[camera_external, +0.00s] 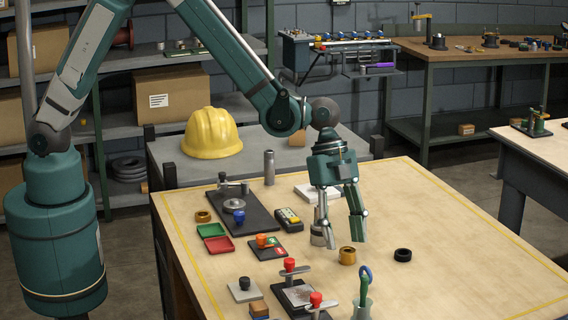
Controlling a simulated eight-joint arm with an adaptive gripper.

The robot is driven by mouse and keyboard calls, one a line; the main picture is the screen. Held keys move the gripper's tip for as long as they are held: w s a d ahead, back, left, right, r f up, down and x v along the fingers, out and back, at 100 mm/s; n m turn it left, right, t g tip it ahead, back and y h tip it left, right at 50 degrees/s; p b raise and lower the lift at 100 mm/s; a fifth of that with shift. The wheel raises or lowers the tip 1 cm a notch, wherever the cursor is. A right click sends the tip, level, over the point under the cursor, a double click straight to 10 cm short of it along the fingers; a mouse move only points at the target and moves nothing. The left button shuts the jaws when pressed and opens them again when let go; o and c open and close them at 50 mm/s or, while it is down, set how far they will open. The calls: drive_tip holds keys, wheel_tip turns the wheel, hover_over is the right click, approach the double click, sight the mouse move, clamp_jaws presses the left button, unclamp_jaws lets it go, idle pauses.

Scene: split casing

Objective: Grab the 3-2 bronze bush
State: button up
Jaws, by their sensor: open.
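A bronze bush (347,256) stands on the wooden table just below and in front of my gripper. A second bronze-coloured ring (203,216) lies at the table's left side, by the green tray. No marking is readable, so I cannot tell which one is 3-2. My gripper (340,234) is open and empty, pointing down, with its fingers apart above the nearer bush. A grey metal cylinder (318,237) is at the left finger, partly overlapped by it. I cannot tell whether they touch.
A black ring (402,255) lies right of the nearer bush. Red-knobbed clamps (290,265) and a cup with a green-handled tool (363,308) stand in front. A dark fixture plate (243,212) is at left. The table's right side is clear.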

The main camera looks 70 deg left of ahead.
sight(349, 262)
drive_tip(key=shift+x, duration=1.6)
drive_tip(key=shift+c, duration=0.2)
drive_tip(key=c, duration=1.1)
